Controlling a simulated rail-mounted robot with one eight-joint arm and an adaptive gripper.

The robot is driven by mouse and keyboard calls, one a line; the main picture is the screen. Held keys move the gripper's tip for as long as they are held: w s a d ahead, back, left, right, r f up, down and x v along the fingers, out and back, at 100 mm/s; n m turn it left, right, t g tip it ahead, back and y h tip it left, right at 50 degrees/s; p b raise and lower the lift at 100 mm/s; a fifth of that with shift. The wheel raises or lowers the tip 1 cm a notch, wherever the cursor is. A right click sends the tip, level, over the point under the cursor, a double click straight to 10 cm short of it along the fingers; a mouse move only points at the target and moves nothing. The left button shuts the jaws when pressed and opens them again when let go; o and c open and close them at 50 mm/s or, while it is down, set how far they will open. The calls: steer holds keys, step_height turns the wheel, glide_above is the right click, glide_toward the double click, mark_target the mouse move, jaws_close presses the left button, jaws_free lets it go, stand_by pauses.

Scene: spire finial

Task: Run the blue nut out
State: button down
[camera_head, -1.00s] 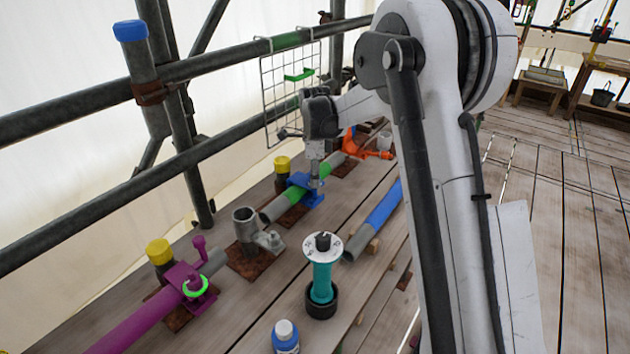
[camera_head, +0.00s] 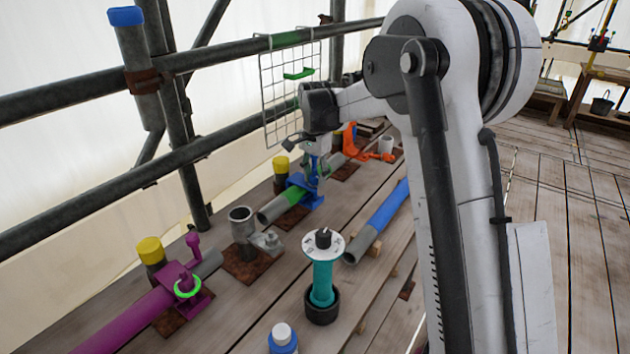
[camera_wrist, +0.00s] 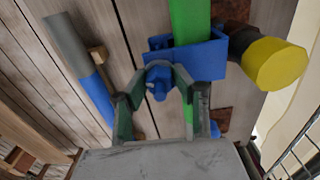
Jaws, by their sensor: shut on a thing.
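The blue nut (camera_wrist: 158,82) sits between my gripper's fingers in the wrist view, beside the blue coupler (camera_wrist: 190,62). The coupler also shows in the head view (camera_head: 310,199), around a grey tube with a green band (camera_wrist: 190,18). My gripper (camera_wrist: 158,72) points down at the coupler and is shut on the nut, with a curved finger on each side of it. In the head view my gripper (camera_head: 318,172) stands right above the coupler, and the nut is hidden behind its fingers. The thread under the nut cannot be made out.
A yellow-capped post (camera_wrist: 275,64) stands close to the coupler. A grey and blue tube (camera_head: 378,222) lies on blocks to the right. A teal tool (camera_head: 322,270) stands upright in a black cup. A wire mesh panel (camera_head: 290,95) hangs on the rails behind.

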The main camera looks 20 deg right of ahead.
steer(key=n+b, duration=0.1)
steer(key=n, duration=0.3)
steer(key=shift+n, duration=0.4)
steer(key=n+b, duration=0.1)
steer(key=n, duration=0.4)
steer(key=n+b, duration=0.1)
steer(key=n, duration=0.8)
steer(key=shift+n, duration=0.3)
steer(key=n, duration=0.4)
steer(key=shift+b, duration=0.35)
steer(key=n, duration=0.5)
steer(key=shift+n, duration=0.4)
steer(key=n, duration=0.4)
steer(key=shift+n, duration=0.3)
steer(key=n, duration=0.4)
steer(key=shift+n+b, duration=0.3)
